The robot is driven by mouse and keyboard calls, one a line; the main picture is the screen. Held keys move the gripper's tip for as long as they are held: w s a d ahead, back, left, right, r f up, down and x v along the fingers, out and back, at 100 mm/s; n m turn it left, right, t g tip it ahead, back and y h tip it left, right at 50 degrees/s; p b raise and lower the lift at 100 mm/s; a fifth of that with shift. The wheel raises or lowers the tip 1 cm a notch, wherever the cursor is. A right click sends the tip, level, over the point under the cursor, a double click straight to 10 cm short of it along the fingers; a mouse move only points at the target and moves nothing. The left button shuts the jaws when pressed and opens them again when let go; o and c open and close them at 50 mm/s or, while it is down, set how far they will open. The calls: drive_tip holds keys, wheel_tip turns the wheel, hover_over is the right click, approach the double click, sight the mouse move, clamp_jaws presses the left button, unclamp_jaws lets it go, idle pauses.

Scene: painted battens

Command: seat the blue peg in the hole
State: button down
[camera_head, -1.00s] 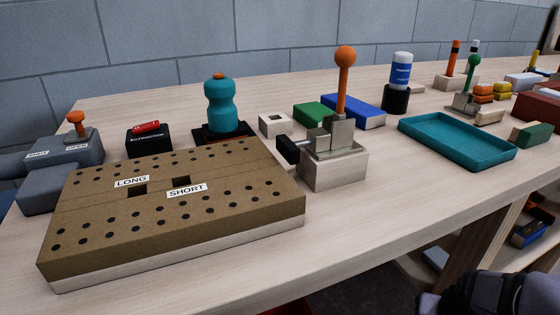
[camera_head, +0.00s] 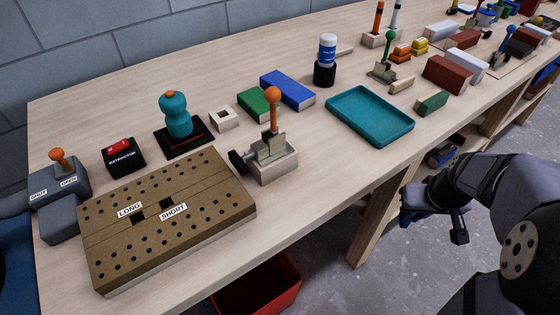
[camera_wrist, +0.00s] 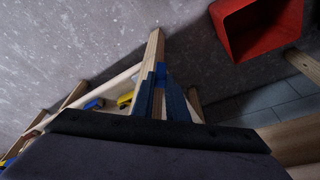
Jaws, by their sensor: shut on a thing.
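My gripper (camera_wrist: 161,88) points down past the bench edge in the wrist view. It is shut on a narrow blue piece, which I take for the blue peg (camera_wrist: 159,98); the fingers hide much of it. In the head view my gripper (camera_head: 425,203) is at the right, off the bench's front edge and over the floor; the peg is not clear there. The brown drilled board (camera_head: 180,232) lies at the bench's left with square holes labelled LONG and SHORT. A pale block (camera_head: 224,118) with one square hole stands behind it. Both square-hole places look empty.
A toggle clamp with orange knob (camera_head: 273,96) stands beside the board. A teal tray (camera_head: 370,115), green block (camera_head: 258,103), blue block (camera_head: 287,89) and teal bottle shape (camera_head: 176,115) are on the bench. A red bin (camera_head: 258,285) sits below.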

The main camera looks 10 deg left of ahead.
drive_tip(key=w+a+r+p, duration=0.1)
drive_tip(key=a+r+p, duration=0.2)
drive_tip(key=r+p, duration=0.95)
drive_tip(key=a+r+p, duration=0.2)
drive_tip(key=r+p, duration=0.8)
drive_tip(key=p, duration=0.5)
drive_tip(key=w+a+r+p, duration=0.1)
drive_tip(key=a+r+p, duration=0.2)
drive_tip(key=r+p, duration=1)
drive_tip(key=a+f+n+g+y+b, duration=0.1)
drive_tip(key=a+f+n+y+b, duration=0.15)
drive_tip(key=a+n, duration=0.75)
drive_tip(key=a+f+n+g+y+b, duration=0.1)
drive_tip(key=a+f+n+b, duration=0.2)
drive_tip(key=a, duration=1.5)
drive_tip(key=s+a+r+n+g+b, duration=0.1)
drive_tip(key=s+a+n+b, duration=0.1)
drive_tip(key=s+a+n, duration=0.35)
drive_tip(key=s+a+r+n+g+h+b, duration=0.1)
drive_tip(key=s+a+n+g+b, duration=0.15)
drive_tip(key=s, duration=0.55)
drive_tip(key=s+a+r+n+b, duration=0.1)
drive_tip(key=s+a+n, duration=0.2)
drive_tip(key=s+n, duration=0.25)
drive_tip(key=shift+s+d+f+p, duration=0.15)
drive_tip(key=shift+f+p, duration=0.45)
drive_tip(key=shift+f, duration=1.9)
drive_tip(key=shift+s+d+f+p, duration=0.1)
drive_tip(key=shift+f+p, duration=0.5)
drive_tip(key=shift+f, duration=2.1)
